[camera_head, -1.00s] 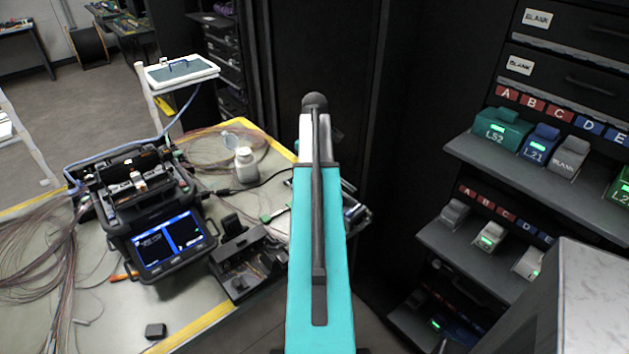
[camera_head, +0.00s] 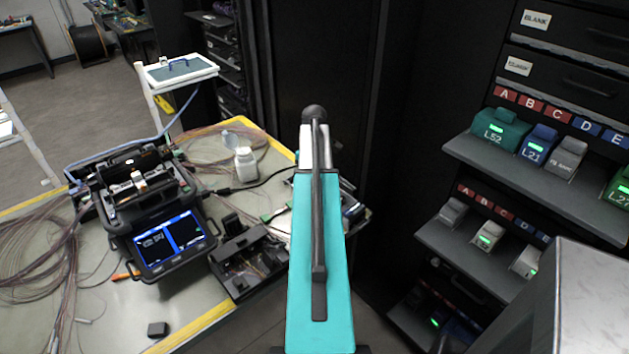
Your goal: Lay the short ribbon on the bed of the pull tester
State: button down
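My teal arm link runs up the middle of the view, with a black cable along its top. My gripper's fingers cannot be made out beyond it. I cannot pick out the short ribbon; thin fibres lie in loose coils on the table. I cannot tell the pull tester for sure. A dark low device (camera_head: 246,262) with an open top sits on the table left of my arm. Several small items right of my arm are partly covered by it.
A fusion splicer (camera_head: 160,240) with a lit screen stands on the yellow-edged table (camera_head: 110,320). A white bottle (camera_head: 246,164) stands behind. A white-rimmed tray (camera_head: 155,83) is at the back. Dark shelves (camera_head: 540,170) with coloured boxes fill the right. A small black block (camera_head: 157,329) lies near the front edge.

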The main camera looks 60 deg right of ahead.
jog(key=shift+f, duration=0.25)
jog(key=c, duration=1.8)
grip_release()
jog(key=shift+c, duration=0.2)
notch_tip(320, 180, up, 13)
jog(key=b, duration=0.2)
jog(key=shift+s, duration=0.15)
